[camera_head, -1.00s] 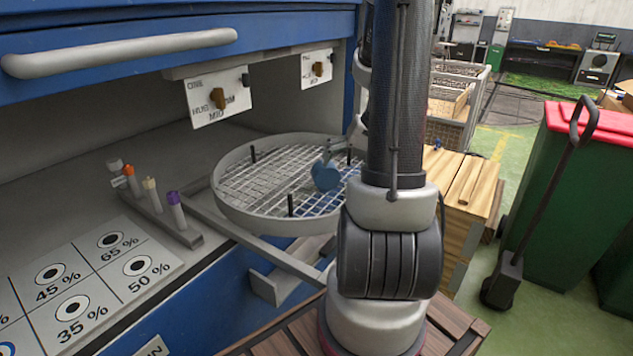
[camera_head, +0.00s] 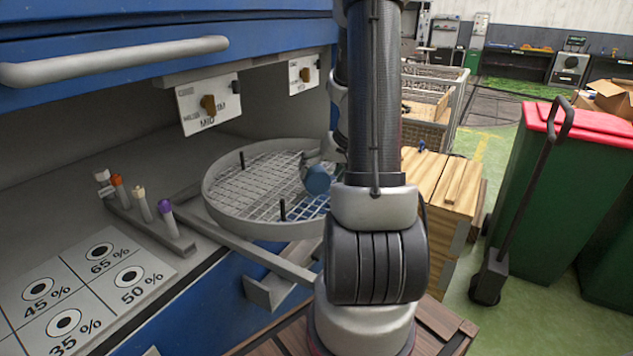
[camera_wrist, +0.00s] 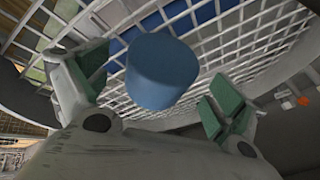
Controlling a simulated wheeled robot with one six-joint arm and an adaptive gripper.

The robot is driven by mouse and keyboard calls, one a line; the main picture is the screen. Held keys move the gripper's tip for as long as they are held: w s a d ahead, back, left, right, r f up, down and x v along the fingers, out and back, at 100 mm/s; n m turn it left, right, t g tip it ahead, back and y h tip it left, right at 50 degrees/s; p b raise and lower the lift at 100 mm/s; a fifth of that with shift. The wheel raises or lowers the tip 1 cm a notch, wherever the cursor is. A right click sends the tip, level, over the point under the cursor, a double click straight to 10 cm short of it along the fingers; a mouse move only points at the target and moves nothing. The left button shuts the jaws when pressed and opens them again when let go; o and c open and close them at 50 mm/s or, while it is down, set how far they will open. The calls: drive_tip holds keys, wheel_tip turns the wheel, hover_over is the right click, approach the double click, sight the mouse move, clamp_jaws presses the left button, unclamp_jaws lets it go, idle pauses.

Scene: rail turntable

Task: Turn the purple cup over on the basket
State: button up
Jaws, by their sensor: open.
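The basket (camera_head: 222,211) is a round grey-rimmed frame with a wire mesh floor and short black pegs. One cup (camera_head: 318,180) is on the mesh; it looks blue, and I see no clearly purple cup. In the wrist view the blue cup (camera_wrist: 161,72) lies between and beyond my fingers, with its smooth side facing me. I cannot tell whether its mouth is up or down. My gripper (camera_wrist: 157,84) is open, its green-padded fingers spread either side of the cup with gaps. My arm hides the basket's right side in the head view.
A rack (camera_head: 150,225) with several capped vials, one purple-topped, stands left of the basket. A percentage board (camera_head: 90,285) lies in front. A blue cabinet (camera_head: 120,60) with a grey handle overhangs the back. Wooden boxes (camera_head: 432,185) and a green bin (camera_head: 560,190) stand at right.

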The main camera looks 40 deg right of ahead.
drive_tip(key=x, duration=0.2)
drive_tip(key=shift+w+f, duration=0.15)
drive_tip(key=shift+f, duration=0.25)
drive_tip(key=c, duration=1.3)
drive_tip(key=shift+o, duration=0.2)
drive_tip(key=shift+r, duration=0.1)
